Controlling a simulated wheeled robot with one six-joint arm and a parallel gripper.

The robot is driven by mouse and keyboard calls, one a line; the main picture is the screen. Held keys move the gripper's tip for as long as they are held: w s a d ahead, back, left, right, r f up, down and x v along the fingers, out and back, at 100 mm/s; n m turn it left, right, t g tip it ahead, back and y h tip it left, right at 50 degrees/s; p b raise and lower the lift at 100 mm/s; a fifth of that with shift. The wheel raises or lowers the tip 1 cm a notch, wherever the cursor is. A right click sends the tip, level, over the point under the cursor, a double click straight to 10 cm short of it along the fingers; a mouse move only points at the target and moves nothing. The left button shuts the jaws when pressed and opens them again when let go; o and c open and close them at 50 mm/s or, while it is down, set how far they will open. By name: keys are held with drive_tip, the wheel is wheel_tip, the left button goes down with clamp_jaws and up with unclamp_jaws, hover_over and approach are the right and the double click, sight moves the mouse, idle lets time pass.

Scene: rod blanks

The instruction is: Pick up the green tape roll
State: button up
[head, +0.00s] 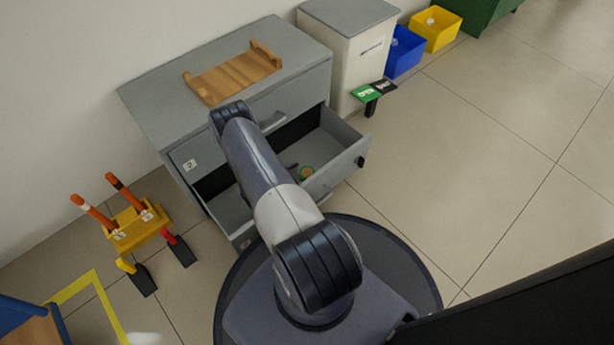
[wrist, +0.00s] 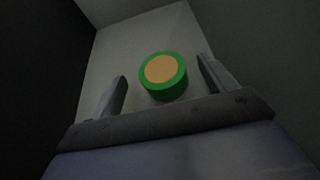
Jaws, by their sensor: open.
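The green tape roll (wrist: 164,95) lies flat on the drawer floor, with a tan disc-like face on top. It also shows in the head view (head: 307,173) inside the open drawer (head: 350,150), partly hidden by my arm. In the wrist view my gripper (wrist: 164,80) is open, with one finger on each side of the roll and a gap between each finger and the roll. I cannot tell how far above the roll the fingers are. In the head view my arm reaches over the cabinet and hides much of the drawer.
The drawer's walls stand close around my gripper. The grey cabinet (head: 150,95) carries a wooden tray (head: 235,78) on top. A yellow stand (head: 138,228) with orange-handled tools is at the left. Blue (head: 405,52) and yellow (head: 435,28) bins stand at the back.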

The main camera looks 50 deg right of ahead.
sight(306, 173)
drive_tip(key=b+x, duration=0.1)
drive_tip(key=x, duration=0.1)
drive_tip(key=b+x, duration=0.1)
drive_tip(key=x, duration=0.1)
drive_tip(key=shift+s+d+f, duration=0.1)
drive_tip(key=shift+d+f, duration=0.05)
drive_tip(key=shift+f, duration=0.2)
drive_tip(key=shift+d+b, duration=0.3)
drive_tip(key=shift+d, duration=0.05)
drive_tip(key=c, duration=1.1)
